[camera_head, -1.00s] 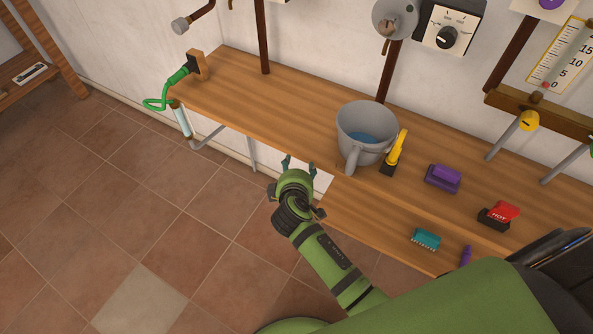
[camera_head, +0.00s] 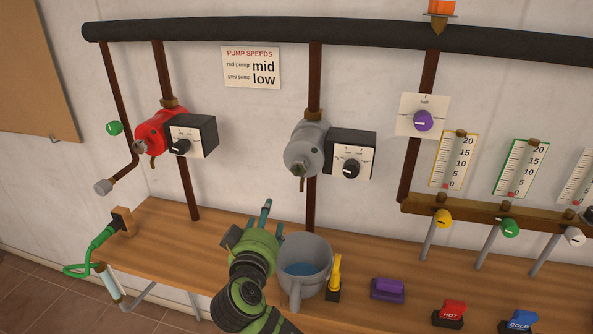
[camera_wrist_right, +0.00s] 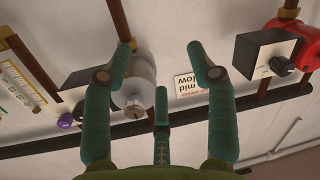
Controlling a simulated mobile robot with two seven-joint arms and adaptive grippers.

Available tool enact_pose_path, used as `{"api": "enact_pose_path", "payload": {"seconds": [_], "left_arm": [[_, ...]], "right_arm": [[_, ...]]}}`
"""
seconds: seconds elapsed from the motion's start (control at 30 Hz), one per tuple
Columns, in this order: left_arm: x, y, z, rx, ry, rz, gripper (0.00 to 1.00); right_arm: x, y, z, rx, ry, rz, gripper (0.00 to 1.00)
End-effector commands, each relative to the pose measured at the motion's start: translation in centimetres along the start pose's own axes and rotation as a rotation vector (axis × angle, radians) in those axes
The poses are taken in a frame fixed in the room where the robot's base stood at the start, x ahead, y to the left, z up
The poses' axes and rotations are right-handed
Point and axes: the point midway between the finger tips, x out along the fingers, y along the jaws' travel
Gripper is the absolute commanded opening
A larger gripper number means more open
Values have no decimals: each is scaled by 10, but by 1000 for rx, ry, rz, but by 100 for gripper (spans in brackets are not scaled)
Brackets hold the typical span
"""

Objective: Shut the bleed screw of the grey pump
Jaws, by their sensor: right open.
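The grey pump (camera_head: 304,148) hangs on a dark pipe on the wall, with a black speed dial box (camera_head: 350,155) at its right. A small round metal screw (camera_head: 298,170) shows on the pump's front; how far it is turned I cannot tell. In the wrist view, upside down, the pump (camera_wrist_right: 143,72) is partly hidden by a finger and its screw (camera_wrist_right: 134,108) shows beside the fingers. My right gripper (camera_head: 272,218) is open and empty, below and left of the pump, apart from it. My left gripper is not in view.
A grey bucket (camera_head: 316,284) with blue liquid stands on the wooden bench below the pump, right of my gripper. A yellow-handled item (camera_head: 335,275) stands beside it. The red pump (camera_head: 158,130) hangs at left. A sign (camera_head: 251,68) reads red pump mid, grey pump low.

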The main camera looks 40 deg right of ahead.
Motion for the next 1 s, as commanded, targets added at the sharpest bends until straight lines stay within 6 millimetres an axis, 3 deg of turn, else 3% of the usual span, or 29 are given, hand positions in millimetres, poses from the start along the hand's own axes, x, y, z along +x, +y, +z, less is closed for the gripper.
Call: {"api": "enact_pose_path", "payload": {"seconds": [0.03, 0.1, 0.27, 0.37, 0.73, 1.0], "left_arm": [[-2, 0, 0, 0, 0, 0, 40], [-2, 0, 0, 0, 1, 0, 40], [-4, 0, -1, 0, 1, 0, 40], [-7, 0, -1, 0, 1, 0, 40], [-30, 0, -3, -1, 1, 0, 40], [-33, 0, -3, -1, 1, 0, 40]], "right_arm": [[-4, 24, -26, 145, 35, 48, 58], [-11, 50, -47, 327, 68, 100, 58], [-22, 82, -69, 563, 111, 156, 58], [-18, 88, -72, 598, 117, 165, 58], [34, 98, -77, 593, 116, 164, 58], [46, 98, -74, 595, 114, 161, 58]]}}
